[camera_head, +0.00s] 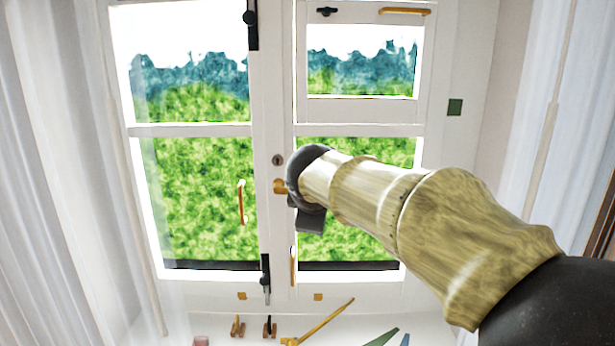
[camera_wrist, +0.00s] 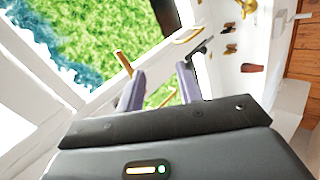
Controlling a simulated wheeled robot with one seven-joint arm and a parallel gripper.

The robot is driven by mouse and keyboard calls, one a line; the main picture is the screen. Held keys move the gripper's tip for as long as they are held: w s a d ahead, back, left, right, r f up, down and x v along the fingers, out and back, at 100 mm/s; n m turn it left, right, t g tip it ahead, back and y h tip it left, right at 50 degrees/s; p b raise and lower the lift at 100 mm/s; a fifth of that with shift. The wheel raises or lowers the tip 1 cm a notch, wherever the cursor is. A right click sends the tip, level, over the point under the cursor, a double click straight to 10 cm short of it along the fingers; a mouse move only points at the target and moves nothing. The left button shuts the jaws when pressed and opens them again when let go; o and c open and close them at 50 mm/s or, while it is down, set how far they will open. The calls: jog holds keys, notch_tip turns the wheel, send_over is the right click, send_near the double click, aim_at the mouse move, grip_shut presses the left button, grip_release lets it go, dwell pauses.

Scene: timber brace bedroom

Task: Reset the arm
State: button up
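My arm reaches in from the lower right of the head view, toward the middle of a white-framed window (camera_head: 275,160). My gripper (camera_head: 308,218) is a dark shape near the centre post, next to a brass knob (camera_head: 280,186); I cannot tell whether they touch. In the wrist view my gripper (camera_wrist: 160,72) has its two purple-grey fingers spread apart. Only window and greenery show between them, and nothing is held. A brass handle (camera_wrist: 122,62) stands just beyond the left finger.
Sheer curtains hang at the left (camera_head: 60,180) and right (camera_head: 560,130). Brass handles (camera_head: 242,202) and dark bolts (camera_head: 265,275) stick out from the window frame. The sill (camera_head: 210,325) below holds small brass fittings (camera_head: 237,326) and a long brass stay (camera_head: 325,322).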

jog(key=s+d+f+m+g, duration=0.2)
jog(key=s+d+f+m, duration=0.2)
jog(key=s+f, duration=0.3)
jog(key=s+d+f+m+g+b, duration=0.1)
jog(key=s+d+f+m, duration=0.4)
jog(key=f, duration=0.9)
jog(key=s+d+f+m+g+b, duration=0.1)
jog(key=s+d+f+m+g, duration=0.3)
jog(key=s+f+m, duration=0.3)
notch_tip(320, 180, down, 3)
jog(key=shift+s+d+f, duration=0.2)
jog(key=shift+s+d, duration=0.55)
jog(key=shift+s, duration=0.45)
